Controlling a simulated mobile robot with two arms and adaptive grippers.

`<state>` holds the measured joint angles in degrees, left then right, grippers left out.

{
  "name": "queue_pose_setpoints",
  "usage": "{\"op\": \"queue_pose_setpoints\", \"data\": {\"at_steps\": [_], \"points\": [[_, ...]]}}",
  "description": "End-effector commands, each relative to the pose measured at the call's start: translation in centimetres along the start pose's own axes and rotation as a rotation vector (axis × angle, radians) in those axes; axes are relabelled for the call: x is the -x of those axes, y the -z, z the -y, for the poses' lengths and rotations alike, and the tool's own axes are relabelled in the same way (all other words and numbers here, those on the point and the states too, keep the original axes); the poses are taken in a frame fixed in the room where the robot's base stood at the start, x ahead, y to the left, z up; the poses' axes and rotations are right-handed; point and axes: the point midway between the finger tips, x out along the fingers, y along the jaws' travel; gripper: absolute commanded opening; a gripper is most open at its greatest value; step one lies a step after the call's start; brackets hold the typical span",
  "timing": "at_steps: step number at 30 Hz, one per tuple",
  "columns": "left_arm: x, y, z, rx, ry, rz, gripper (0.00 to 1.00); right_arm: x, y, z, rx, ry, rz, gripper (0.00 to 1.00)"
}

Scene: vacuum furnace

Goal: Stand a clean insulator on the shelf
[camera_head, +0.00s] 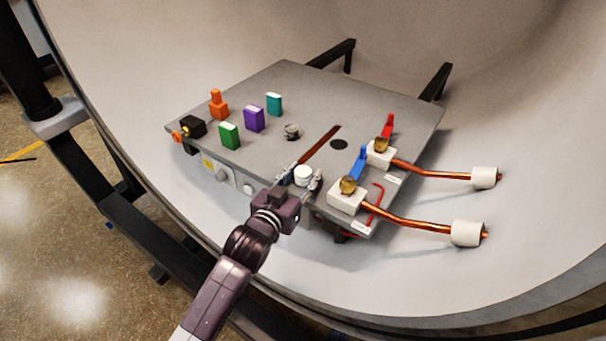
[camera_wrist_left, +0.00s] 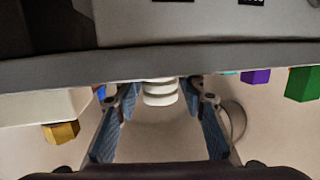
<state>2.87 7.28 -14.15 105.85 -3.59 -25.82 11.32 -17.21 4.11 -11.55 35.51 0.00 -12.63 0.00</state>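A white ribbed insulator (camera_head: 304,172) stands near the front edge of the grey shelf (camera_head: 290,85). It also shows in the left wrist view (camera_wrist_left: 160,92). My left gripper (camera_head: 303,179) reaches in from the front with one finger on each side of the insulator. In the left wrist view its blue-padded fingers (camera_wrist_left: 160,98) are spread, with a gap on both sides of the insulator. Two more white insulators, one farther back (camera_head: 485,177) and one nearer (camera_head: 468,233), sit around copper rods beyond the shelf's right side. My right gripper is not in view.
Green (camera_head: 229,136), purple (camera_head: 254,119) and teal (camera_head: 274,104) blocks stand on the shelf's left part. A small grey part (camera_head: 291,132) and a dark red strip (camera_head: 320,146) lie mid-shelf. White clamp blocks (camera_head: 347,197) with brass knobs stand at the right. The back middle is clear.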

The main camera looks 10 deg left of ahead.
Motion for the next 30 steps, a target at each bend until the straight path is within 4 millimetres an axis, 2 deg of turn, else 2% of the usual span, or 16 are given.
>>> {"op": "queue_pose_setpoints", "data": {"at_steps": [11,14,17,24,30], "points": [[0.1,0.3,0.0,0.0,0.0,-0.001,0.46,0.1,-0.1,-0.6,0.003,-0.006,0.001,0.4],[0.8,0.2,0.0,0.0,0.0,0.001,0.46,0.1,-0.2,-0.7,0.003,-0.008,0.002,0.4],[2.5,0.2,0.0,0.0,0.0,0.002,0.46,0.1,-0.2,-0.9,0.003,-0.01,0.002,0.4],[7.8,0.2,0.0,0.0,0.0,0.002,0.46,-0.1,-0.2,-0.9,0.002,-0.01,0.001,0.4],[10.9,0.2,0.0,0.0,0.0,0.002,0.46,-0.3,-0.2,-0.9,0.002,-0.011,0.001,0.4]]}}
